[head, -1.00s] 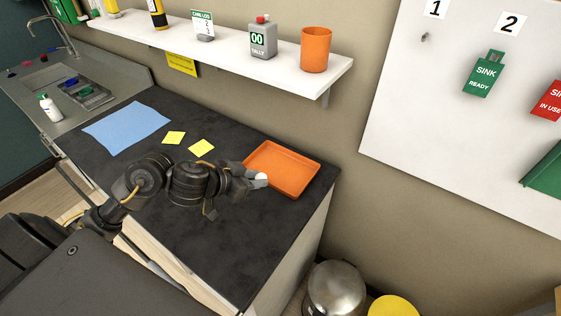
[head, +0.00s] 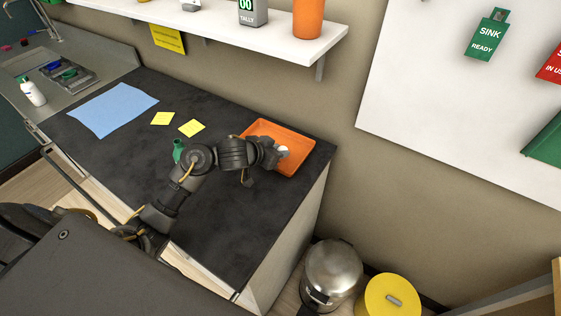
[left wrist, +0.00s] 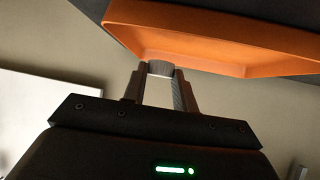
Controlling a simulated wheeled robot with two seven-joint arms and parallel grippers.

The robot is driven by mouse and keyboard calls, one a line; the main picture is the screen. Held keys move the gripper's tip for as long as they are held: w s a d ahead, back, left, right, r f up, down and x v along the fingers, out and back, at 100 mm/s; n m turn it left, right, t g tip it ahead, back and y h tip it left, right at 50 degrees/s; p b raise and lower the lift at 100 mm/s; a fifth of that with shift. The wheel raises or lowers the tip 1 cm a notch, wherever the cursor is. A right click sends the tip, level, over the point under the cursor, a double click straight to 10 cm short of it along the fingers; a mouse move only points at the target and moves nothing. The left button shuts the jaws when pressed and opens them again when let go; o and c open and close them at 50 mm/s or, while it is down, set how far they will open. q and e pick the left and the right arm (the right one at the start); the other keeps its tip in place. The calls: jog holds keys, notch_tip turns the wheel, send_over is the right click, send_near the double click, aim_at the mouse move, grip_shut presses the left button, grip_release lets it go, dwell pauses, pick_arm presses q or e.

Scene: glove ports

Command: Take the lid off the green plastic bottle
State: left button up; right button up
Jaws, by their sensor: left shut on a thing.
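The green bottle (head: 178,150) stands on the dark counter, left of the tray. Only its upper part shows, as my left arm covers the rest. My left gripper (head: 280,153) is at the orange tray (head: 262,127), over its right part. It is shut on a small whitish lid (head: 285,150). In the left wrist view the lid (left wrist: 161,68) sits between the fingertips, close to the orange tray (left wrist: 200,40). I cannot tell whether the lid touches the tray. My right gripper is not in view.
A blue cloth (head: 112,108) and yellow notes (head: 191,128) lie on the counter. A white shelf (head: 215,28) with an orange cup (head: 308,17) hangs above. A metal bin (head: 332,270) and a yellow-lidded bin (head: 385,297) stand right of the counter.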

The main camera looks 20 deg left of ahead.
pick_arm(q)
jog(key=shift+w+d+f, duration=0.2)
jog(key=shift+w+f, duration=0.1)
jog(key=shift+f, duration=0.2)
jog(key=shift+w+f+b, duration=0.2)
jog(key=shift+f+b, duration=0.2)
jog(key=shift+f, duration=1.2)
jog(key=shift+f, duration=0.2)
jog(key=o, duration=1)
jog(key=shift+r, duration=0.1)
